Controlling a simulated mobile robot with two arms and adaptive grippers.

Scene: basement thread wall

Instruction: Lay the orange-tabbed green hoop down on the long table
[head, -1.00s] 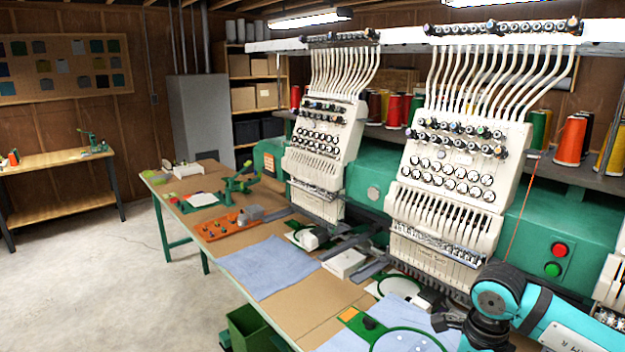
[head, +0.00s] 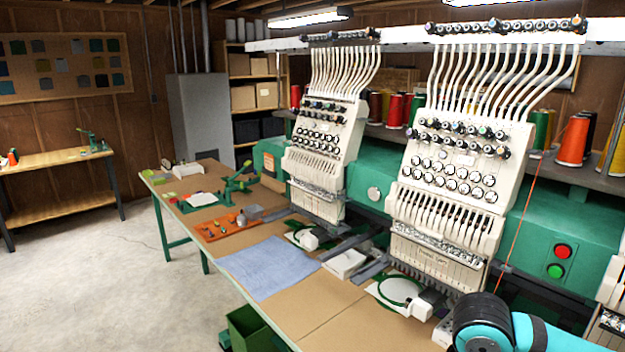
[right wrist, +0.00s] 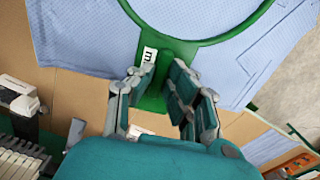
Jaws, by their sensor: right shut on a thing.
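A green hoop (right wrist: 195,40) with blue cloth (right wrist: 270,45) across it is in the right wrist view. My right gripper (right wrist: 157,92) is shut on its green bracket, beside a small white label. Its orange tab does not show, and the hoop is out of the head view. The long table (head: 305,300) runs along the machines in the head view; its brown top (right wrist: 85,95) also shows below the hoop in the right wrist view. In the head view only my right arm shows at the bottom right, without its fingers. My left gripper is out of view.
A loose blue cloth (head: 268,267), a white box (head: 344,263) and an orange tray (head: 217,229) are on the table. Another green hoop (head: 398,290) lies by the nearer embroidery machine (head: 463,190). Bare tabletop lies in front of the blue cloth. A green bin (head: 250,330) stands below.

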